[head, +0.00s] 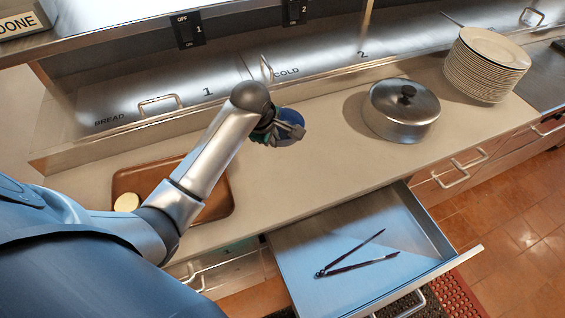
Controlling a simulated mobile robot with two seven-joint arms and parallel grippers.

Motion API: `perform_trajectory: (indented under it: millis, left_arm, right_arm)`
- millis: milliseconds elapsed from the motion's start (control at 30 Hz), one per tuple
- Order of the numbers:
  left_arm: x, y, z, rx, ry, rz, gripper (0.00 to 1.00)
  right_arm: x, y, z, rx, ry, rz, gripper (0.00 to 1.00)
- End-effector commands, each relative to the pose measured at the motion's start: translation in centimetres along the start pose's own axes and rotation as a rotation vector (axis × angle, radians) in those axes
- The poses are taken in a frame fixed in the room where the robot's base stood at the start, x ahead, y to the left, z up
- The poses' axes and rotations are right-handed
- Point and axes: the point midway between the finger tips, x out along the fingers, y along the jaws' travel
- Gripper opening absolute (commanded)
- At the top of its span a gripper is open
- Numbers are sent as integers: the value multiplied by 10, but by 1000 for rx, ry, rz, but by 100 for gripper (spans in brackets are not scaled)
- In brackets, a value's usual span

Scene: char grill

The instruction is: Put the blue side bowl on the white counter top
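The blue side bowl (291,117) is small and shows at the end of my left arm, over the middle of the counter. My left gripper (276,132) is right at the bowl and covers part of it. The fingers are small and partly hidden, so I cannot tell whether they are closed on its rim, or whether the bowl touches the counter. The white counter top (325,165) is a pale strip running across the view under the bowl. My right gripper is out of view.
A metal dome lid (402,112) and a plate stack (486,64) stand on the counter to the right. A brown tray (217,205) with a round bun (127,202) lies left. An open drawer (290,262) holding tongs (350,262) juts out in front. Steel lidded bins (190,85) line the back.

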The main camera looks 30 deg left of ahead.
Motion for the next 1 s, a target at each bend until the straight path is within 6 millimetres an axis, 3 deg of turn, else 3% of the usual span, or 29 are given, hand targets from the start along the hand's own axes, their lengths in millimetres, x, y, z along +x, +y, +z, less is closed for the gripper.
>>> perform_trajectory:
  millis: [100,300,733,1000]
  left_arm:
    - [32,-15,-1,0,2,-3,0]
    - [71,-32,-1,1,1,1,0]
    - [113,-50,0,2,0,1,0]
    - [117,-51,0,1,-1,4,0]
  right_arm:
    - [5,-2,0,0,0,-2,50]
    - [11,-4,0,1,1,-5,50]
    - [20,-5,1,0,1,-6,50]
    - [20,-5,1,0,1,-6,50]
